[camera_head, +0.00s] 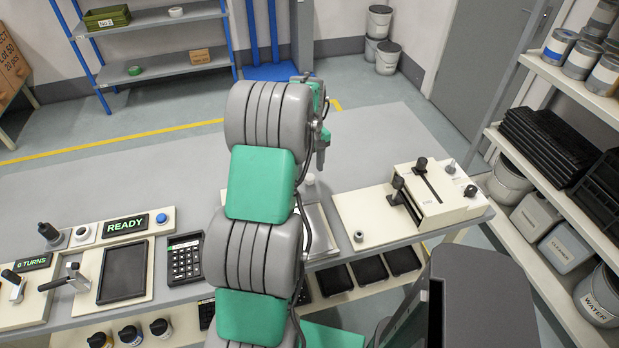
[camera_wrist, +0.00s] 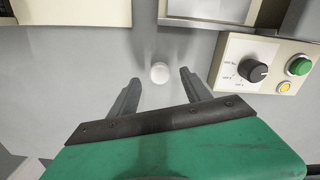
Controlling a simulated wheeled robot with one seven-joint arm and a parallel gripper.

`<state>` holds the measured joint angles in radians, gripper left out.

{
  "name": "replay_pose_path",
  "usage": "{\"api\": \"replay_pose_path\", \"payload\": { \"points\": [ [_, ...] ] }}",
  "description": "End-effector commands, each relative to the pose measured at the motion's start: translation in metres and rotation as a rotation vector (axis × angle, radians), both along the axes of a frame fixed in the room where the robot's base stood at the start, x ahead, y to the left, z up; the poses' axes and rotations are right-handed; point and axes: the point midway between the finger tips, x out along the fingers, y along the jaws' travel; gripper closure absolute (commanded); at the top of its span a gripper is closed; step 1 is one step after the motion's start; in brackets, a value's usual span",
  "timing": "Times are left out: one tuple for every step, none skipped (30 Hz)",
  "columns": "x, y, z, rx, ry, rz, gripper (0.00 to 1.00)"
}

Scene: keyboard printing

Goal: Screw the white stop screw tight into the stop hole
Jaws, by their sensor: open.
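A small white round piece, which looks like the white stop screw (camera_wrist: 159,72), stands on the grey surface in the wrist view. My gripper (camera_wrist: 158,77) is open, with one finger on each side of it. In this view the piece lies between the fingertips, with a gap on both sides. The gripper's height above it is hard to tell. A small white piece, seemingly the same screw (camera_head: 309,179), shows beside my arm in the head view. My arm hides much of the middle of the bench there. I cannot make out the stop hole in either view.
A control box with a black dial (camera_wrist: 252,70) and a green button (camera_wrist: 299,66) stands right of my gripper. A cream machine with black levers (camera_head: 434,192) is on the bench's right. A keypad (camera_head: 185,259) and READY display (camera_head: 126,226) are left. Shelving (camera_head: 560,150) stands far right.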

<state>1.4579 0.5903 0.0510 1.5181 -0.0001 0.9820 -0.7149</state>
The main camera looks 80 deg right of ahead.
Motion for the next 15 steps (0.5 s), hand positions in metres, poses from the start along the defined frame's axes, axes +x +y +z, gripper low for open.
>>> {"api": "replay_pose_path", "payload": {
  "points": [
    [-0.001, 0.001, -0.007, 0.006, 0.000, -0.001, 0.44],
    [-0.002, 0.002, -0.013, 0.006, 0.001, -0.001, 0.44],
    [-0.002, 0.002, -0.021, 0.006, 0.000, 0.000, 0.44],
    [-0.002, 0.001, -0.026, 0.005, 0.001, 0.000, 0.44],
    [-0.002, 0.001, -0.031, 0.004, 0.001, 0.000, 0.44],
    [-0.002, 0.001, -0.035, 0.003, 0.000, 0.000, 0.44],
    [-0.001, 0.001, -0.037, 0.002, 0.001, 0.000, 0.44],
    [-0.001, 0.000, -0.038, 0.001, 0.001, 0.000, 0.44],
    [-0.001, 0.000, -0.039, 0.000, 0.000, 0.000, 0.44],
    [-0.001, 0.000, -0.039, -0.001, 0.000, 0.000, 0.44],
    [-0.001, 0.000, -0.039, -0.001, 0.000, 0.000, 0.44],
    [-0.001, 0.000, -0.039, -0.001, -0.001, 0.000, 0.44],
    [-0.001, 0.000, -0.040, 0.000, 0.000, 0.000, 0.44],
    [-0.001, 0.000, -0.039, 0.000, 0.000, 0.000, 0.45],
    [-0.001, 0.000, -0.039, 0.000, 0.000, 0.000, 0.48]
  ]
}}
